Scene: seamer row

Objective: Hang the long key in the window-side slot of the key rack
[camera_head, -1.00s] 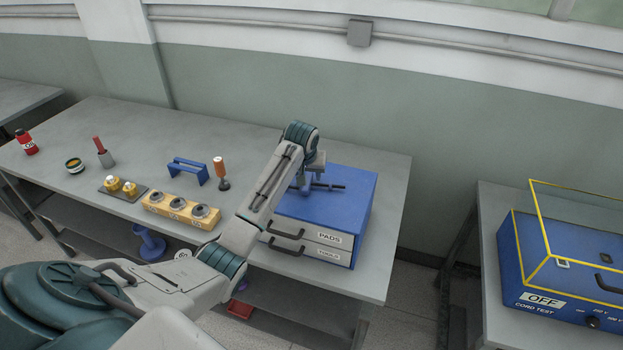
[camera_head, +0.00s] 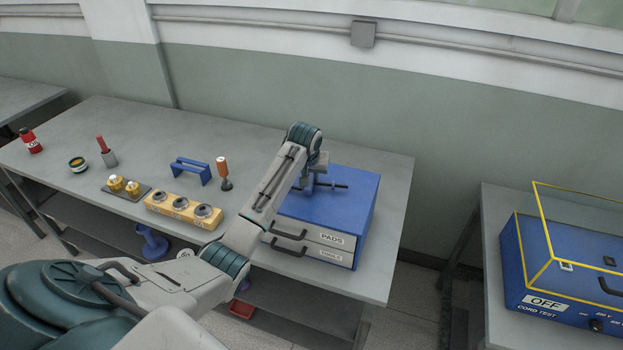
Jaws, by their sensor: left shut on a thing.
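My left gripper (camera_head: 309,184) is just above the top of the blue drawer cabinet (camera_head: 338,208). It is shut on a dark, thin rod-like thing, which looks like the long key (camera_head: 338,185). The rod lies roughly level and sticks out to the right of the fingers. My arm hides part of it, and I cannot tell whether it touches the cabinet top. My right gripper is out of view.
On the bench (camera_head: 135,130) stand a yellow block (camera_head: 183,209) with several grey rings, an orange-handled tool (camera_head: 223,172), a plate with brass parts (camera_head: 125,187), a red-handled tool (camera_head: 106,152) and a red bottle (camera_head: 30,141). A blue cord tester (camera_head: 570,270) stands on another table, right.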

